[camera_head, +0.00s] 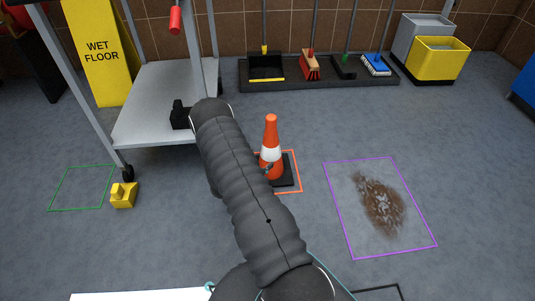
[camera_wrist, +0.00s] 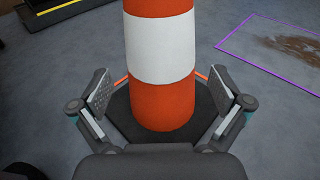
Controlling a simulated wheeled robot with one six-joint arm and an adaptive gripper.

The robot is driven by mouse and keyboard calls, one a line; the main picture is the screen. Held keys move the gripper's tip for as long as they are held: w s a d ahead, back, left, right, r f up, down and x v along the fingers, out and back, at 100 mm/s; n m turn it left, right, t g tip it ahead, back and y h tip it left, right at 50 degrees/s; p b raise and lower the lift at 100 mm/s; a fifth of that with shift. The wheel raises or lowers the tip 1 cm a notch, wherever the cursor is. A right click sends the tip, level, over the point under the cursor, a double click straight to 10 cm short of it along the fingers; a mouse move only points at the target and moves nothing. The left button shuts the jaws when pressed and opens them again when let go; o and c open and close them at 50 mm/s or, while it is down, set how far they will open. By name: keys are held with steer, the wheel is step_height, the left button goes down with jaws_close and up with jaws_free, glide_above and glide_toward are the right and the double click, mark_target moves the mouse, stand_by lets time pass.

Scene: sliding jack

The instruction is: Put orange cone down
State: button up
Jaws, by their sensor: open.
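The orange cone (camera_head: 271,148), with a white band and a dark base, stands upright on the floor in the head view. Its base lies inside or over the orange square outline (camera_head: 299,172), which my arm partly hides. In the wrist view the cone (camera_wrist: 161,50) fills the middle, its top cut off. My gripper (camera_wrist: 161,95) is open, with one finger pad on each side of the cone's lower part. Gaps show between the pads and the cone.
A purple outline (camera_head: 341,219) around a brown stain (camera_head: 380,205) lies to the right. A metal cart (camera_head: 160,95), a yellow wet floor sign (camera_head: 97,50) and a small yellow block (camera_head: 123,195) stand left. Cleaning tools and a yellow bucket (camera_head: 437,60) are behind.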

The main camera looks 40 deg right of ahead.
steer(key=f+v, duration=0.1)
steer(key=v, duration=0.5)
steer(key=s+a+r+m+g+y, duration=0.1)
steer(key=s+r+m+g, duration=0.2)
steer(key=r, duration=0.6)
steer(key=s+a+r+m+g+y, duration=0.1)
steer(key=s+a+r+m+y, duration=0.3)
steer(key=r, duration=0.6)
steer(key=s+d+r+m+g+h, duration=0.1)
steer(key=s+r+m+g, duration=0.1)
steer(key=r+m, duration=0.5)
steer(key=s+a+r+m+t+y, duration=0.6)
steer(key=s+a+r+y, duration=0.5)
steer(key=s+a+r, duration=0.7)
steer(key=a+t, duration=0.2)
steer(key=a, duration=0.1)
steer(key=shift+s+m+y, duration=0.3)
steer(key=shift+s+y, duration=0.1)
steer(key=shift+r, duration=0.1)
